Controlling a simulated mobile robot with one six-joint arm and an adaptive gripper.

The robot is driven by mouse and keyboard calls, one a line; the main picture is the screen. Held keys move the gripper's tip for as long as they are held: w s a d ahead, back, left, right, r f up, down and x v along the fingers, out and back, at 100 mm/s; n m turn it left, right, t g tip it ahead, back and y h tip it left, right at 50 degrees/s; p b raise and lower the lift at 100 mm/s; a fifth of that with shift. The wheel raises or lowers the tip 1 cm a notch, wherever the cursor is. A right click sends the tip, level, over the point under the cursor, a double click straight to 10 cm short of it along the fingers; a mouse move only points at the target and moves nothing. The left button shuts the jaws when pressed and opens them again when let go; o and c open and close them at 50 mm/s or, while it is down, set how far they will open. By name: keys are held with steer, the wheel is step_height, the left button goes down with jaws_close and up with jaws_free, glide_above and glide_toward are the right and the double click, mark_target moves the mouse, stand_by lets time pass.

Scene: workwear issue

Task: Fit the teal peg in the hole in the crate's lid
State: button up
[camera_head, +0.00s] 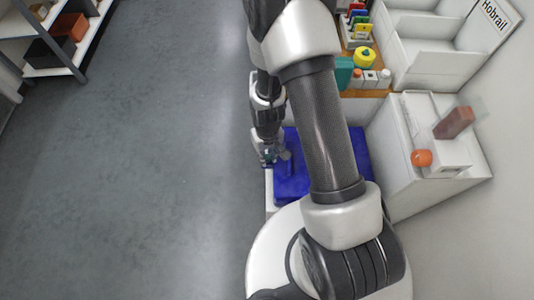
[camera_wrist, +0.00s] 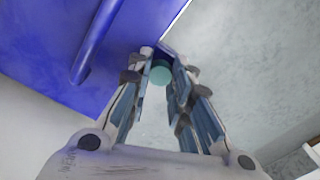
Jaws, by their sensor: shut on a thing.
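The teal peg (camera_wrist: 160,73) shows between the fingertips in the wrist view, seen as a round end. My gripper (camera_wrist: 160,62) is shut on it. In the head view my gripper (camera_head: 270,157) is at the left edge of the blue crate (camera_head: 291,180), with a small teal patch at its tips. The crate's blue top also fills the upper left of the wrist view (camera_wrist: 35,45), with a raised blue bar across it. My arm covers part of the crate in the head view. I cannot make out the hole in the lid in either view.
A white cabinet (camera_head: 400,195) stands right of the crate, with an orange round thing (camera_head: 422,158) and a reddish block (camera_head: 455,122) on top. A wooden shelf with bottles and a teal box (camera_head: 343,73) lies behind. Grey floor (camera_head: 130,190) is clear at left.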

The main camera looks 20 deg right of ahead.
stand_by(0.4)
steer(key=o, duration=0.8)
step_height(320, 180, up, 9)
steer(key=p, duration=0.6)
steer(key=shift+p, duration=0.3)
stand_by(0.7)
stand_by(0.4)
